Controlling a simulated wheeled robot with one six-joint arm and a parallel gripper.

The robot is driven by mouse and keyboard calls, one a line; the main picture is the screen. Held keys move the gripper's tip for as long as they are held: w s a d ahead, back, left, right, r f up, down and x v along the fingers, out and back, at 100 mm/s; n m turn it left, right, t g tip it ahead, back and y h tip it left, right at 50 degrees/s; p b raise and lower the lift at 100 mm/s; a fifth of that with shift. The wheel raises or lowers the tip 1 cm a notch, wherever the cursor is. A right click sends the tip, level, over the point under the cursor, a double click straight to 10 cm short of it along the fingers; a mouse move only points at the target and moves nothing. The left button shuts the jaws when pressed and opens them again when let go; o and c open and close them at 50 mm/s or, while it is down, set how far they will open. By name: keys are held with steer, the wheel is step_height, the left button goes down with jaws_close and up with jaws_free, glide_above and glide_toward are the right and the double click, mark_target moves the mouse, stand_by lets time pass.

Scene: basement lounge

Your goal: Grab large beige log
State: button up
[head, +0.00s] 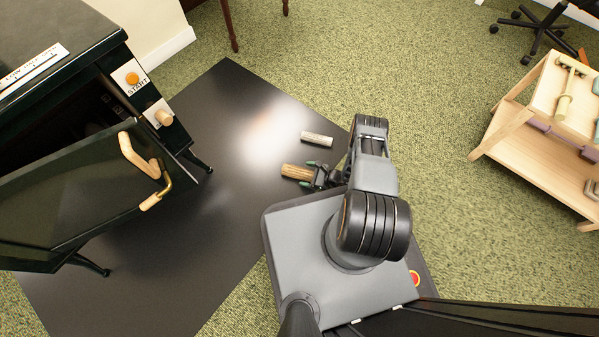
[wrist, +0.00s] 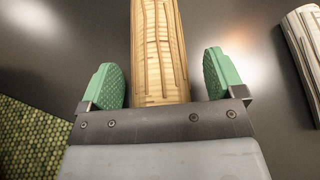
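The beige log (head: 297,171) lies on the black floor mat, just off the tip of my gripper. In the wrist view the log (wrist: 160,50) is tan with dark bark-like grooves and runs up between the fingers. My gripper (wrist: 165,82) is open, with one green finger pad on each side of the log and a gap on both sides. Its near end is hidden behind the gripper's body. In the head view my gripper (head: 311,174) is low over the mat at the log's right end.
A smaller pale grey log (head: 317,139) lies on the mat (head: 225,130) close behind; it also shows in the wrist view (wrist: 305,45). A dark stove (head: 60,70) with its door (head: 85,195) open stands at left. A wooden shelf cart (head: 530,150) stands at right.

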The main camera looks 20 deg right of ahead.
steer(key=c, duration=1.1)
